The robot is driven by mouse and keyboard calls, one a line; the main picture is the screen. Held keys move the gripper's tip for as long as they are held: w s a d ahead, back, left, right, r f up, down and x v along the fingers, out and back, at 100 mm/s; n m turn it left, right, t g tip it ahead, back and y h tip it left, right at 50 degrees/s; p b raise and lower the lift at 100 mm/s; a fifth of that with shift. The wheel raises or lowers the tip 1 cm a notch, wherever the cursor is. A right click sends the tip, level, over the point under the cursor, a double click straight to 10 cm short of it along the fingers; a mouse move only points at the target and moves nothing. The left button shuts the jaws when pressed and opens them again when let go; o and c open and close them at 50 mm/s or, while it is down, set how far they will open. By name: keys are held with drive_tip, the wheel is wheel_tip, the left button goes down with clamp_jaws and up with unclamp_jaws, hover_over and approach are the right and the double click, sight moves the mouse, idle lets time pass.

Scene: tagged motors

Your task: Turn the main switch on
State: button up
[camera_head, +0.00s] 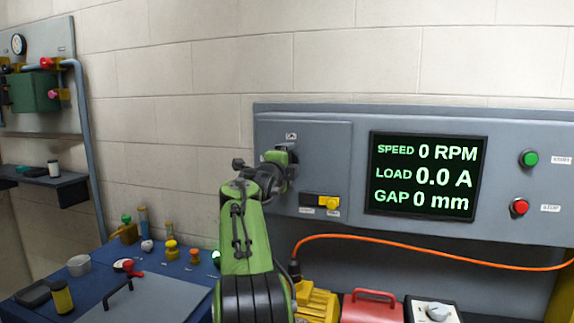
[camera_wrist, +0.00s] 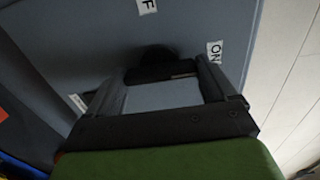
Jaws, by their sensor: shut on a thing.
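The main switch is a dark knob (camera_wrist: 155,58) on the grey panel (camera_wrist: 95,35), seen in the wrist view. Its handle lies between the two fingers of my gripper (camera_wrist: 162,76), which is shut on it. A white ON label (camera_wrist: 214,51) sits just right of the knob, and a cut-off label ending in F (camera_wrist: 147,6) is above it. In the head view my gripper (camera_head: 291,160) reaches the left part of the control panel (camera_head: 330,140) and hides most of the switch. The handle's exact angle is hard to tell.
The screen (camera_head: 424,176) reads 0 RPM, 0.0 A and 0 mm. Green (camera_head: 529,158) and red (camera_head: 519,207) buttons are at its right. A yellow selector (camera_head: 328,203) sits just below my gripper. An orange cable (camera_head: 420,247) runs underneath. The blue bench (camera_head: 190,268) holds several small items.

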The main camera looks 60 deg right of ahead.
drive_tip(key=o, duration=0.8)
drive_tip(key=shift+o, duration=0.2)
drive_tip(key=s+a+b, duration=0.2)
drive_tip(key=a+b, duration=0.3)
drive_tip(key=a, duration=1)
drive_tip(key=shift+s+a, duration=0.25)
